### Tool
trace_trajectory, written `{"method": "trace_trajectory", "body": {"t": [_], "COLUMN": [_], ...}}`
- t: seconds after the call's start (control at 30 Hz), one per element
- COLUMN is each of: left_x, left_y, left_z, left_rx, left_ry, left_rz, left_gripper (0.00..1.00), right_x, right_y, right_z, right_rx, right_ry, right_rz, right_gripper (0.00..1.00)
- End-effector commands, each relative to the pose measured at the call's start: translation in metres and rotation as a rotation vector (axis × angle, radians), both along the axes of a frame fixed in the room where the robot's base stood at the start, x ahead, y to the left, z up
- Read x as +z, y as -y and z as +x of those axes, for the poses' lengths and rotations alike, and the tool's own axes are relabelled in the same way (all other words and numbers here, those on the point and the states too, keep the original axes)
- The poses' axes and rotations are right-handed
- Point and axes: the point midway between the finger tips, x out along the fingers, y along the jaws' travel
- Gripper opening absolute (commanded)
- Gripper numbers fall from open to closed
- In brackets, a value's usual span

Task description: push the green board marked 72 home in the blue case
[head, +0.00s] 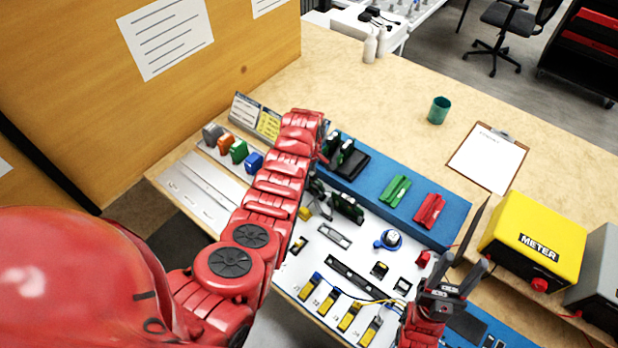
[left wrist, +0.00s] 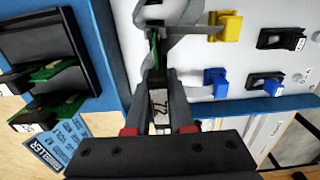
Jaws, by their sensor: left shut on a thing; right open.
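The board marked 72 shows its white label (left wrist: 159,103) end-on between the fingers of my left gripper (left wrist: 160,88) in the left wrist view. A green strip of this board shows just beyond the label. The left gripper is shut on it, above the white panel of the blue case (head: 447,232). In the head view my left gripper (head: 318,186) is mostly hidden behind my red arm. I cannot tell how deep the board sits in its slot. My right gripper (head: 454,276) is open and empty over the right part of the case.
A black rack (left wrist: 38,45) with green boards stands left in the wrist view. A yellow part (left wrist: 226,25) and a blue part (left wrist: 215,80) are close right of the gripper. Green (head: 396,188) and red (head: 429,209) parts lie on the case's blue rim. The yellow meter (head: 532,240) stands at right.

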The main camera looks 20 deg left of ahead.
Motion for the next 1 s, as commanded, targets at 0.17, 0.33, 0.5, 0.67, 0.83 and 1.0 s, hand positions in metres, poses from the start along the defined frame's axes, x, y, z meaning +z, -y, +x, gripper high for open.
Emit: {"method": "trace_trajectory", "body": {"t": [0.17, 0.33, 0.5, 0.67, 0.83, 1.0], "left_x": [-0.0016, -0.0014, -0.0015, -0.0030, -0.0058, -0.0086], "left_y": [-0.0001, 0.0000, 0.0001, 0.0001, 0.0001, 0.0000], "left_z": [0.0003, 0.0003, 0.0003, 0.0003, 0.0005, 0.0005], "left_rx": [0.000, 0.000, 0.000, 0.000, 0.000, 0.000], "left_ry": [0.001, 0.001, 0.001, 0.001, 0.001, 0.002], "left_rz": [0.000, 0.000, 0.000, 0.000, 0.001, 0.000], "left_gripper": [0.00, 0.00, 0.00, 0.00, 0.00, 0.00], "right_x": [-0.0012, -0.0011, -0.0012, -0.0023, -0.0045, -0.0064], "right_y": [0.0000, 0.0000, 0.0000, 0.0000, 0.0000, 0.0000], "right_z": [0.0000, 0.0000, 0.0000, 0.0000, 0.0000, -0.0001], "right_rx": [0.000, 0.000, 0.000, 0.000, 0.000, 0.000], "right_ry": [0.000, 0.000, 0.000, 0.000, 0.000, 0.000], "right_rz": [0.000, 0.000, 0.000, 0.000, 0.000, 0.000], "right_gripper": [0.50, 0.50, 0.50, 0.50, 0.50, 0.50]}}
